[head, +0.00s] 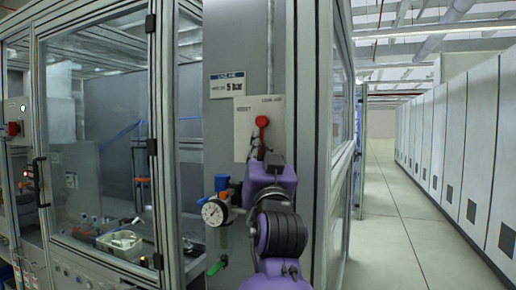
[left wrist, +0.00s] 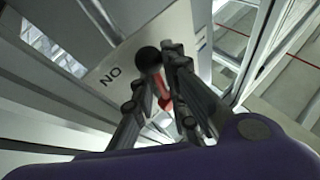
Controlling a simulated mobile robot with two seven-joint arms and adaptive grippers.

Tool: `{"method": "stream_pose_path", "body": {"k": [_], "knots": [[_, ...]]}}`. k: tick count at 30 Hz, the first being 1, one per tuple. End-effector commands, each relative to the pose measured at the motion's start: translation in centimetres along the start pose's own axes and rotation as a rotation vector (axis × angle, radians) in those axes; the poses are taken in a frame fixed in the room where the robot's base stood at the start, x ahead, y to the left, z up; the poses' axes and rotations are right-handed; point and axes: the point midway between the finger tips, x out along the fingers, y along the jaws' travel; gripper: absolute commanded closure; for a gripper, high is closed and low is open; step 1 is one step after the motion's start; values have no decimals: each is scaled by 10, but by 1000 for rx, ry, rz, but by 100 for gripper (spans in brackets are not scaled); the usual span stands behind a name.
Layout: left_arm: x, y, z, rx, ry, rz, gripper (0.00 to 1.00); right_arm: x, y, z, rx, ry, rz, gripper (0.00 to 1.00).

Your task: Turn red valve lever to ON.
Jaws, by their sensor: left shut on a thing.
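The red valve lever (head: 262,123) is on a light plate (head: 246,112) on the grey cabinet panel. Its round red top shows and its arm points down. My left gripper (head: 273,160) is at the lever's lower end and hides it in the head view. In the left wrist view, its fingers (left wrist: 158,72) are shut on the red lever (left wrist: 165,98), part of which shows between them. A round dark part (left wrist: 148,58) is by the fingertips. The plate's ON mark (left wrist: 110,76) appears upside down there. My right gripper is in neither view.
A pressure gauge (head: 214,212) and a blue knob (head: 221,183) are just left of my wrist, with a green handle (head: 217,267) below. A 5 bar sign (head: 227,85) is above the plate. A glazed enclosure stands left; a clear aisle (head: 391,215) runs right.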

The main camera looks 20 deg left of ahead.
Motion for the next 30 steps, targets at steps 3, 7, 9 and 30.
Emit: {"method": "stream_pose_path", "body": {"k": [3,7,9,30], "knots": [[1,0,-7,-55,-26,-22,100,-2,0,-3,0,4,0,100],[1,0,-7,-89,-52,-37,100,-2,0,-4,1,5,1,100],[1,0,-7,-103,-61,-43,100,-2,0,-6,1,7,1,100],[-1,4,-5,-123,-79,-45,74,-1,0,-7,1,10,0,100]]}}
